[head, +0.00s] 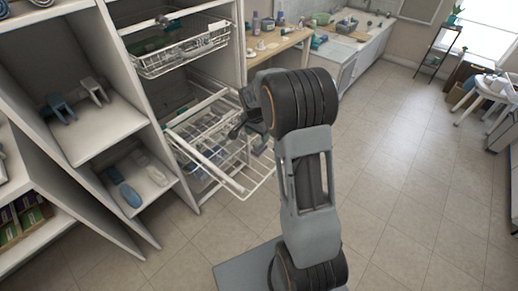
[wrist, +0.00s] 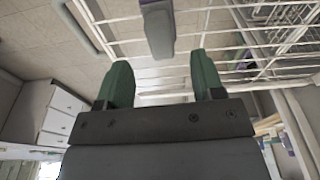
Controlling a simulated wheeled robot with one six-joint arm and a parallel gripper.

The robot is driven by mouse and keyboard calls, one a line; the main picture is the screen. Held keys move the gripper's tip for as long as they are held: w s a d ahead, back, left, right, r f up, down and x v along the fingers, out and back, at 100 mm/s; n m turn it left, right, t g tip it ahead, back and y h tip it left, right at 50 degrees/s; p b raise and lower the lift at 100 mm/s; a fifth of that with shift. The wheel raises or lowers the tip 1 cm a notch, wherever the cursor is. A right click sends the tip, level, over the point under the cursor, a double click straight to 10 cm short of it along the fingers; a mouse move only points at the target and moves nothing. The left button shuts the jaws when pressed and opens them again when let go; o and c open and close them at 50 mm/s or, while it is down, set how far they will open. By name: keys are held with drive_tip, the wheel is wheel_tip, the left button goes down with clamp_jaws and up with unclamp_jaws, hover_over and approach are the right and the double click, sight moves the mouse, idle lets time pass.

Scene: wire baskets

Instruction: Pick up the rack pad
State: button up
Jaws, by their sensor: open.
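My gripper (head: 250,137) is over the pulled-out wire basket (head: 207,158) in the head view. In the wrist view, my gripper (wrist: 162,75) shows two green fingers standing apart with nothing between them. A grey, block-like piece with a purplish edge (wrist: 158,30) lies beyond the fingertips, roughly in line with the gap, among white wires. It may be the rack pad, but I cannot tell for certain. I cannot make out the pad in the head view, where my arm and gripper cover part of the basket.
Another wire basket (head: 182,50) is pulled out above. Open shelves with shoes (head: 130,195) stand at the left. A wooden table (head: 280,45) with bottles and a white counter (head: 350,50) are behind. The tiled floor (head: 410,170) at the right is clear.

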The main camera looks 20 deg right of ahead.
sight(259, 141)
drive_tip(key=shift+w+d+f, duration=0.15)
drive_tip(key=shift+d+f, duration=0.05)
drive_tip(key=shift+f, duration=1.2)
drive_tip(key=shift+w+d+f, duration=0.1)
drive_tip(key=shift+d+f, duration=0.1)
drive_tip(key=shift+f, duration=1.15)
drive_tip(key=c, duration=1.1)
